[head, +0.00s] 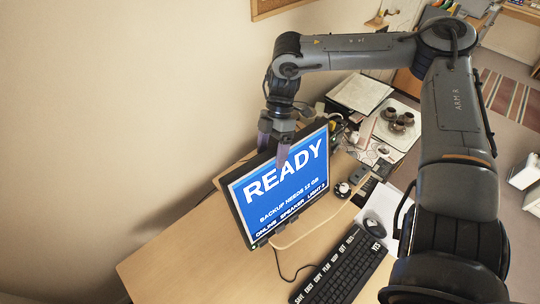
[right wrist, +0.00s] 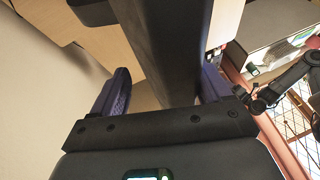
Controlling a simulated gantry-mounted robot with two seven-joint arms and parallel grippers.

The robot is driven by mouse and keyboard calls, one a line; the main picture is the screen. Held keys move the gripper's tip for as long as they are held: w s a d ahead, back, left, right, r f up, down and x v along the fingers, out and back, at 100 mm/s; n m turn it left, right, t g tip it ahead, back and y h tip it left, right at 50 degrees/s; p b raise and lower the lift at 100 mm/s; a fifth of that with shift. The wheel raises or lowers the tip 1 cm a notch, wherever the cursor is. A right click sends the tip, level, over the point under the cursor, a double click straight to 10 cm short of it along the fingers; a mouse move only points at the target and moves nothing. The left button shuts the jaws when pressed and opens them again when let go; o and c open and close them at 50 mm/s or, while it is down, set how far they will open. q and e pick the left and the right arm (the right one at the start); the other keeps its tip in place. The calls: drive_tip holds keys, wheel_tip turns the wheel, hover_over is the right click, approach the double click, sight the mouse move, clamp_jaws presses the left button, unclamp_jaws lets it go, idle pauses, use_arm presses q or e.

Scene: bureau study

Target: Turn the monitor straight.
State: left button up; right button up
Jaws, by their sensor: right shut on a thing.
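The monitor (head: 285,190) stands on the desk near the wall, its lit blue screen reading READY and angled toward the lower right in the head view. My right gripper (head: 274,147) reaches down from above to its top edge, with one finger on the screen side and the other behind. It is shut on the monitor. In the right wrist view the monitor's dark casing (right wrist: 165,40) runs between the two purple fingers. The monitor's foot is hidden behind the screen. My left gripper is not in view.
On the wooden desk (head: 180,265), a black keyboard (head: 342,268) and a mouse (head: 374,228) lie right of the monitor. Cables run beside its lower edge. A tray with dark cups (head: 397,121) and papers (head: 360,93) are farther back. The desk's left part is clear.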

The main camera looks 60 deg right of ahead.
drive_tip(key=shift+s+d+n+g, duration=0.1)
drive_tip(key=shift+d+n+g, duration=0.15)
drive_tip(key=shift+n, duration=0.35)
drive_tip(key=o, duration=1.5)
drive_tip(key=shift+a, duration=0.1)
drive_tip(key=shift+c, duration=0.2)
drive_tip(key=shift+d+r, duration=0.35)
drive_tip(key=shift+r, duration=0.25)
drive_tip(key=b+v, duration=0.1)
drive_tip(key=v, duration=0.8)
drive_tip(key=shift+r, duration=0.25)
